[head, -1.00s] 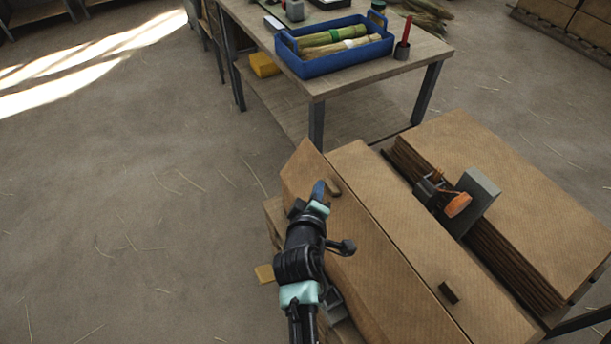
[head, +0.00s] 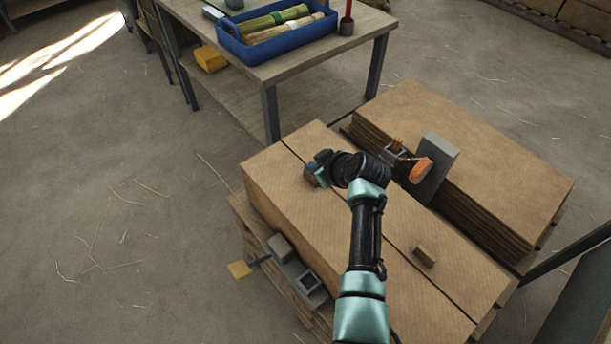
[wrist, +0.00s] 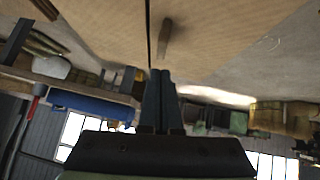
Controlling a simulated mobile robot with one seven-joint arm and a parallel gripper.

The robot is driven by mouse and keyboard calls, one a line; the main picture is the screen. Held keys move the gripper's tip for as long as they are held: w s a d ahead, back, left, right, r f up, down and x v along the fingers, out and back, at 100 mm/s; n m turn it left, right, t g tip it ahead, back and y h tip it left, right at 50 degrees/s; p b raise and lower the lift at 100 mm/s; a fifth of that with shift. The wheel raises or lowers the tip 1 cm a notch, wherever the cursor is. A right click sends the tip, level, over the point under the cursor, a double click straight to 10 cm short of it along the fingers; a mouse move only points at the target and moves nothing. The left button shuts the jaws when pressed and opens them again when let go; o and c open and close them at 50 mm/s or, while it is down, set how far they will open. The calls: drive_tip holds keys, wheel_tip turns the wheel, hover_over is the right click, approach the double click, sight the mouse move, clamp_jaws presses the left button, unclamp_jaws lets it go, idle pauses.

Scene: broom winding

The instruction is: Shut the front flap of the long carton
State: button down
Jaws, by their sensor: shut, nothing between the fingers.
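The long carton (head: 290,205) lies on a wooden pallet in the head view. Its front flap (head: 345,240), the panel on the left of the long seam, looks flat and level with the rear panel (head: 440,290). A thin dark seam still shows between them. My gripper (head: 313,173) is low over the front flap close to the seam; I cannot tell if it touches. In the wrist view my gripper (wrist: 158,90) has its fingers together, with nothing between them. A small wooden tab (wrist: 166,36) shows beside the seam there. My arm hides part of the flap.
A small block (head: 426,255) sits on the rear panel. Flat cardboard (head: 480,140) is stacked to the right, with a grey block and orange-handled tool (head: 421,168) beside it. A grey clamp-like thing (head: 295,268) is at the pallet's front. A workbench (head: 355,28) holds a blue tray (head: 235,45).

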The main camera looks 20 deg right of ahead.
drive_tip(key=shift+w+d+f+y+b, duration=0.1)
drive_tip(key=shift+d+f+y+b, duration=0.2)
drive_tip(key=shift+f+b, duration=0.25)
drive_tip(key=shift+w+d+f+b, duration=0.1)
drive_tip(key=shift+d+f+b, duration=0.3)
drive_tip(key=shift+b, duration=0.5)
